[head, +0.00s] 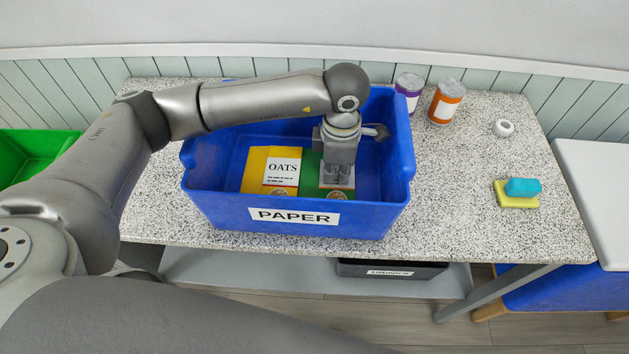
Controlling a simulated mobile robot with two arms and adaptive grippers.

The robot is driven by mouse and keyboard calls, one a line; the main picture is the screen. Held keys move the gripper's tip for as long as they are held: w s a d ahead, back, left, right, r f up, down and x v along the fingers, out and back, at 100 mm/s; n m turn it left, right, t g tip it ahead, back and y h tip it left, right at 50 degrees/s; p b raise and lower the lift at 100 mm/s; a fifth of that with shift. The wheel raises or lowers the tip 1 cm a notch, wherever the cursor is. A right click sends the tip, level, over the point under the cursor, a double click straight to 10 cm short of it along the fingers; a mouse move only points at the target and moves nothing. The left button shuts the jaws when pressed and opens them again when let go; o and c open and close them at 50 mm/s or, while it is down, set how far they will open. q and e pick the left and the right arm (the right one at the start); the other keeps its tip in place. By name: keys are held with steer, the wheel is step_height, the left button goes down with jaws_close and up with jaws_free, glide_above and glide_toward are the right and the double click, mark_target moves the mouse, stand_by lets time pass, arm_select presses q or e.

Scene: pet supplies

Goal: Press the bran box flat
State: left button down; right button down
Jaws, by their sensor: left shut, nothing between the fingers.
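A blue bin labelled PAPER (225,214) stands on the speckled counter. Inside it lies a green box (311,176), which seems to be the bran box; its name is hidden behind my gripper. Part of a white label and a round picture show on it. My left gripper (337,183) is shut and empty, pointing down into the bin directly over the green box. It looks to be at or very near the box's top face; I cannot tell if they touch. How flat the box is cannot be judged. My right gripper is not in view.
A yellow OATS box (258,168) lies beside the green box in the bin. Purple (409,88) and orange (446,101) cans stand behind right. A white ring-shaped item (503,128) and a blue block (523,187) on a yellow sponge (514,202) are farther right. A green bin (38,150) is left.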

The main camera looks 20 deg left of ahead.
arm_select(q)
steer(key=shift+s+d+f, duration=0.1)
steer(key=shift+s, duration=0.05)
steer(key=shift+d+r+p, duration=0.1)
steer(key=shift+r+p, duration=0.5)
steer(key=shift+r, duration=0.05)
step_height(320, 180, up, 8)
steer(key=p, duration=0.3)
steer(key=shift+f, duration=0.2)
steer(key=shift+w, duration=0.2)
